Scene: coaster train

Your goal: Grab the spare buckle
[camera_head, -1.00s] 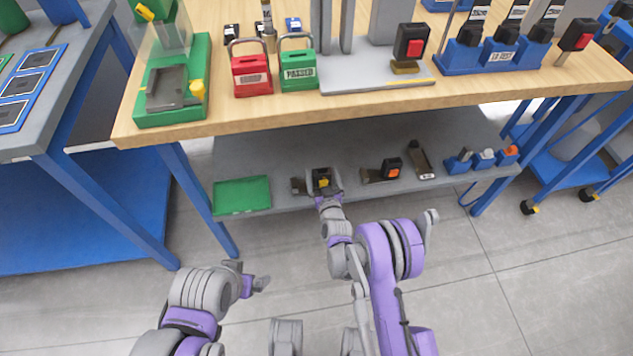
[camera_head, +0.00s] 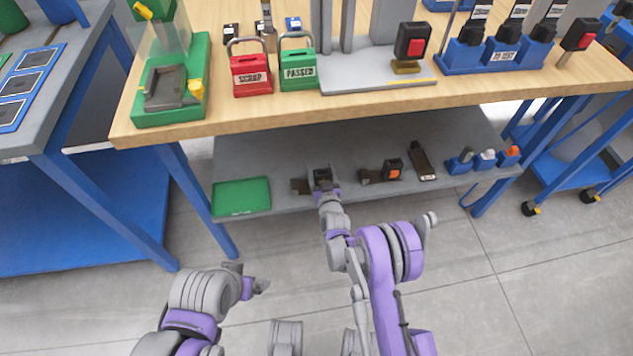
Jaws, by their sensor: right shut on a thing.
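My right gripper (camera_head: 324,186) reaches over the front of the grey lower shelf under the workbench. It is shut on a small dark buckle (camera_head: 321,175), partly hidden by the fingers. I cannot tell whether the buckle is clear of the shelf. A brown-grey metal piece (camera_head: 299,186) shows just to its left. Another dark buckle with an orange button (camera_head: 392,169) lies on the shelf to the right, apart from the gripper. My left gripper (camera_head: 256,286) is low over the floor, away from the shelf; its finger opening is unclear.
A green mat (camera_head: 241,197) lies on the shelf's left. A dark long piece (camera_head: 421,161) and small blue holders (camera_head: 485,161) are on its right. The wooden bench top (camera_head: 290,112) overhangs above, with red (camera_head: 251,75) and green (camera_head: 298,72) boxes near its edge.

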